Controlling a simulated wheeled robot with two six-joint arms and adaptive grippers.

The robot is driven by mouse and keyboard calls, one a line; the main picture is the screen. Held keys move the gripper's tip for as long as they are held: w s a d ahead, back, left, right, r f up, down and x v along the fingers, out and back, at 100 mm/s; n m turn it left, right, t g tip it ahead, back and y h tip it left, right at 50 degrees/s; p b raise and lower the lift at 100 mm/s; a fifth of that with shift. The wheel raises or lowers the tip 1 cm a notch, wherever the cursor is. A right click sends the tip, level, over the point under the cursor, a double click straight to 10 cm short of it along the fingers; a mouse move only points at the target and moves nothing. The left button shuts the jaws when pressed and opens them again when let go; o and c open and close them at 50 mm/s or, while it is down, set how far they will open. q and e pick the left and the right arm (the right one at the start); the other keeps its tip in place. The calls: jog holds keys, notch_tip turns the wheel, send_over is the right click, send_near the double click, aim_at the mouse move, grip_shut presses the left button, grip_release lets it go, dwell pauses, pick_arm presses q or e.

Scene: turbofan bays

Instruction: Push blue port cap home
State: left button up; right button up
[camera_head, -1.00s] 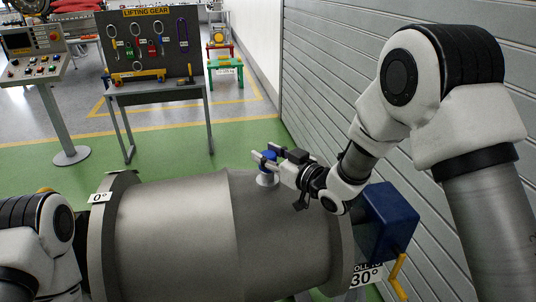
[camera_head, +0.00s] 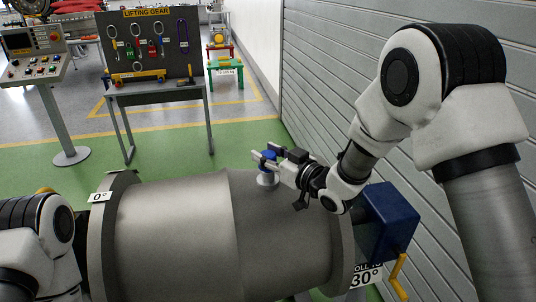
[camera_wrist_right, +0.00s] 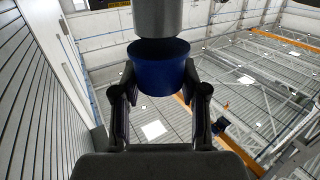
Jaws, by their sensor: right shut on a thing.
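The blue port cap (camera_head: 268,156) is at the top of a short pale port (camera_head: 267,179) on the grey engine casing (camera_head: 190,225). My right gripper (camera_head: 264,158) comes in from the right and is shut on the cap. In the right wrist view the blue cap (camera_wrist_right: 160,66) sits between the two dark fingers (camera_wrist_right: 160,95), with the grey end of the port (camera_wrist_right: 158,18) against or just beside its open side. How far the cap is seated cannot be told. My left arm shows at the lower left, but its gripper is out of view.
A blue box (camera_head: 388,222) with a yellow crank (camera_head: 398,275) is at the casing's right end. A grey shutter wall (camera_head: 330,90) runs close along the right. A lifting gear board (camera_head: 150,48) and a control console (camera_head: 35,55) stand behind. Green floor between is clear.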

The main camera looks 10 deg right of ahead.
pick_arm(q)
jog(key=shift+s+f+b, duration=0.15)
jog(key=shift+f+b, duration=0.3)
jog(key=shift+b, duration=0.05)
dwell(2.0)
jog(key=shift+f+b, duration=0.5)
jog(key=shift+f, duration=0.05)
dwell(1.5)
jog(key=shift+r, duration=0.2)
